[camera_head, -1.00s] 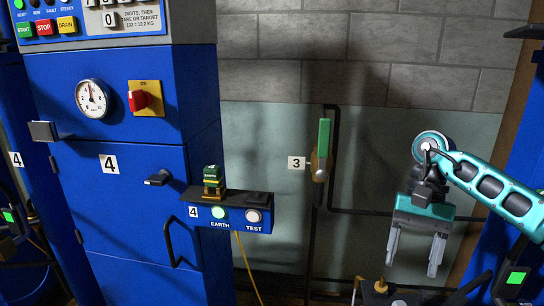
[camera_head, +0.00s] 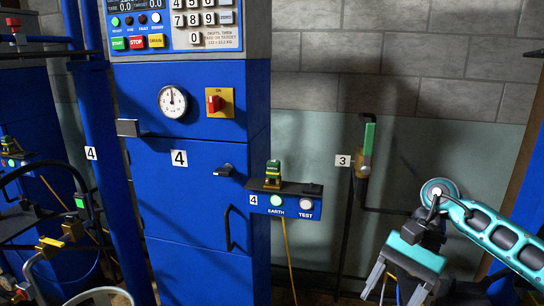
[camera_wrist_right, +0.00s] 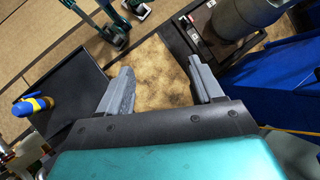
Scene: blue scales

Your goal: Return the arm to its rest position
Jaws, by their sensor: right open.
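My right arm, teal and grey, comes in from the right edge of the head view. Its gripper (camera_head: 393,287) hangs low at the lower right, with its two grey fingers apart and nothing between them. The wrist view shows the same open fingers (camera_wrist_right: 161,78) over a brown, mottled floor patch. My left arm and gripper are not in view.
A blue cabinet (camera_head: 190,215) marked 4 has a gauge (camera_head: 172,101) and red switch (camera_head: 214,103). A box (camera_head: 285,205) labelled EARTH and TEST juts from its right side. A green-handled valve (camera_head: 368,140) is on the wall. A blue-and-yellow object (camera_wrist_right: 33,104) lies on a dark surface.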

